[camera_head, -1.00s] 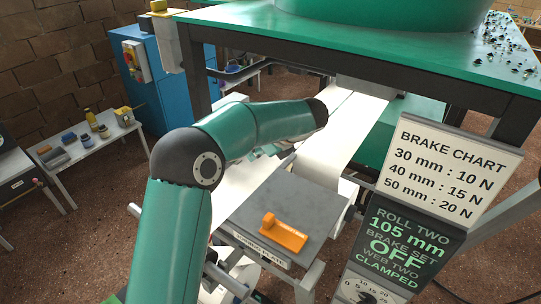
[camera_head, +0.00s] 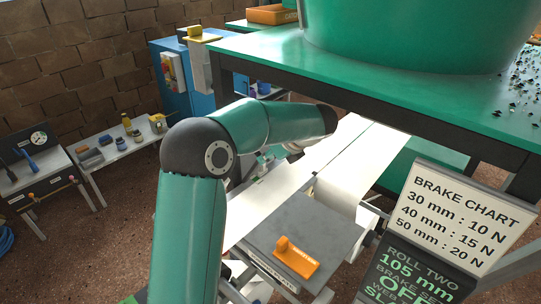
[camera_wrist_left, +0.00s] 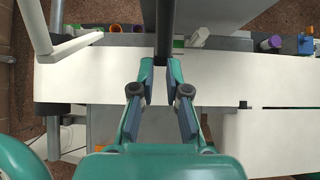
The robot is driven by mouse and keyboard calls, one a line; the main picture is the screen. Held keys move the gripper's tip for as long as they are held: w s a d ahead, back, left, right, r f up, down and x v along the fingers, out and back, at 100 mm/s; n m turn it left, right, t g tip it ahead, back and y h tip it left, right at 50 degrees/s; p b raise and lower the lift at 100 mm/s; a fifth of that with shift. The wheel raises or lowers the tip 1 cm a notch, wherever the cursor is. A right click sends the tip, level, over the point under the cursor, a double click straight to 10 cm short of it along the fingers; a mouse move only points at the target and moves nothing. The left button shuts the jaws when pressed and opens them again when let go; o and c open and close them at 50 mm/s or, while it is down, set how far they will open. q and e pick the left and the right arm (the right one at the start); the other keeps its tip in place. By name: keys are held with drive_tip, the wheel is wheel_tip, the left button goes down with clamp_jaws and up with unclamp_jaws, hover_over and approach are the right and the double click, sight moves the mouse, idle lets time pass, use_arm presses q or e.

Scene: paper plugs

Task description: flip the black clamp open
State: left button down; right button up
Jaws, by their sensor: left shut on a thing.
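In the left wrist view, a black bar (camera_wrist_left: 163,38), which looks like the black clamp's lever, comes down from the top edge between my fingers. My left gripper (camera_wrist_left: 161,66) is shut on its lower end. Beneath lies a wide white paper web (camera_wrist_left: 80,80). In the head view, my left arm reaches over the paper webs (camera_head: 340,165). The gripper there is mostly hidden behind the forearm, and I cannot make out the clamp. My right gripper is not in view.
A grey plate (camera_head: 325,227) with an orange tool (camera_head: 296,258) stands in front of the webs. A brake chart sign (camera_head: 462,218) and a dark status panel (camera_head: 420,270) stand at right. A green table (camera_head: 400,98) overhangs the webs. A side bench (camera_head: 118,150) is at left.

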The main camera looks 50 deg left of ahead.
use_arm(q)
drive_tip(key=shift+s+f, duration=0.2)
drive_tip(key=shift+f, duration=0.2)
drive_tip(key=shift+w+d+r, duration=0.1)
drive_tip(key=shift+d+r, duration=0.05)
drive_tip(key=shift+d, duration=0.05)
drive_tip(key=w+d+r, duration=0.1)
drive_tip(key=w+d, duration=0.1)
drive_tip(key=d, duration=1)
drive_tip(key=shift+w+d, duration=0.15)
